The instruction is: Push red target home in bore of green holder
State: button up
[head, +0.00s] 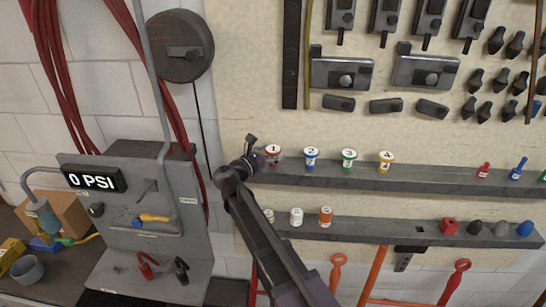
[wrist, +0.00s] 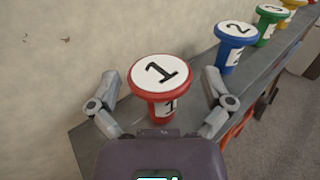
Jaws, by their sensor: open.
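A red flanged piece marked 1 (head: 273,149) stands upright at the left end of the upper shelf; it fills the middle of the wrist view (wrist: 163,75). My gripper (head: 254,155) is open at this piece. In the wrist view my gripper's fingers (wrist: 160,78) stand on either side of it, with gaps showing. A similar green piece marked 3 (head: 348,155) stands upright farther right on the same shelf, also at the wrist view's upper right (wrist: 270,20). No bore shows in it, and no target is seen in it.
A blue piece marked 2 (head: 311,155) stands close to the right of the red one. A yellow piece marked 4 (head: 386,157) stands beyond the green. The lower shelf (head: 380,232) holds small cylinders and a red block (head: 449,227). The wall is close behind.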

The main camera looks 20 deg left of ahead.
jog(key=shift+w, duration=0.1)
dwell(0.5)
jog(key=c, duration=1.1)
jog(key=shift+o, duration=0.2)
jog(key=shift+r, duration=0.25)
notch_tip(320, 180, up, 10)
jog(key=p, duration=1)
jog(key=shift+f, duration=0.2)
jog(key=shift+f, duration=0.15)
